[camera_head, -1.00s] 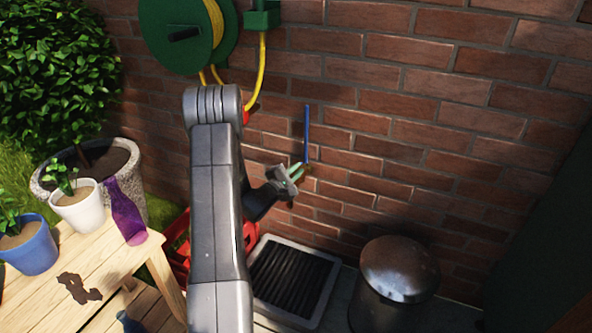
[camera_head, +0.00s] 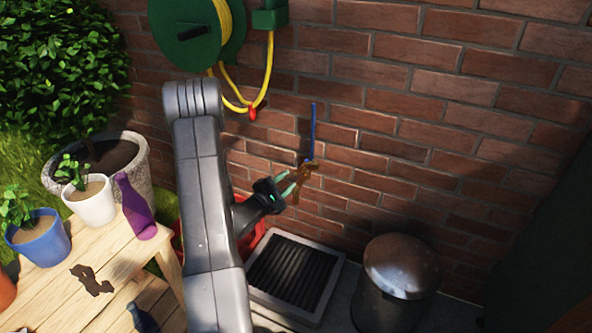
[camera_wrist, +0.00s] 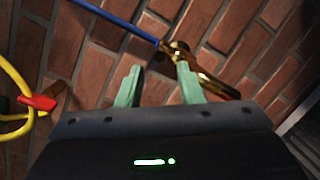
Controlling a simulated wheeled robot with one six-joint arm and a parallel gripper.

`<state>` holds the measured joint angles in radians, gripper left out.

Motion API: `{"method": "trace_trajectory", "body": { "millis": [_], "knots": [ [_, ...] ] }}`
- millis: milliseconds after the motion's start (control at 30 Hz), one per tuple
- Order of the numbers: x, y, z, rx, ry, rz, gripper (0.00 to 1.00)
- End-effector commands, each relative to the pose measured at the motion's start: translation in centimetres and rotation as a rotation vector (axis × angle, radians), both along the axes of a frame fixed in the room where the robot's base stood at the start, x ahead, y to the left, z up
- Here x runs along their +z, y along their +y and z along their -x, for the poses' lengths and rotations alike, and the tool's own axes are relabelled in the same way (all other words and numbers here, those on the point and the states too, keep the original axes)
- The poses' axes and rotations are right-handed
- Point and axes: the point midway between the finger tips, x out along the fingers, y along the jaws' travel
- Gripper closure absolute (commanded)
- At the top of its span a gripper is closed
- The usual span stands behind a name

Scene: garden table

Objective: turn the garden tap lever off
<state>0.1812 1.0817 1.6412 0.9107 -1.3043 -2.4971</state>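The brass tap (camera_head: 303,177) is on the brick wall, right of centre in the head view. Its long, thin blue lever (camera_head: 313,130) points straight up from the tap. In the wrist view the brass tap (camera_wrist: 180,52) is just beyond the fingertips, and the blue lever (camera_wrist: 118,22) runs from it to the upper left. My gripper (camera_head: 287,184) is just left of and below the tap's top. Its pale green fingers are apart with nothing between them, so my gripper (camera_wrist: 158,80) is open. The right finger partly overlaps the tap body in the wrist view; I cannot tell whether they touch.
A green hose reel (camera_head: 195,32) with a yellow hose (camera_head: 268,75) hangs upper left of the tap. Below are a drain grate (camera_head: 296,275) and a domed metal bin (camera_head: 400,268). A wooden table (camera_head: 120,265) with pots and a purple bottle (camera_head: 137,212) stands left.

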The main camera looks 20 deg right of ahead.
Motion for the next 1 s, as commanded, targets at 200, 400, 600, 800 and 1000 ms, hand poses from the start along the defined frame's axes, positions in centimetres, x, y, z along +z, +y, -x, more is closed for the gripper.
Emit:
{"method": "trace_trajectory", "body": {
  "millis": [200,400,600,800,1000],
  "knots": [
    [0.0,3.2,1.8,0.002,0.003,-0.001,0.67],
    [-0.1,4.1,2.4,-0.001,0.001,0.000,0.67],
    [-0.1,4.2,2.4,-0.001,0.000,-0.001,0.67],
    [-0.1,3.8,2.2,-0.001,-0.001,-0.001,0.67],
    [-0.2,1.4,0.9,-0.004,-0.003,0.000,0.67]
  ]
}}
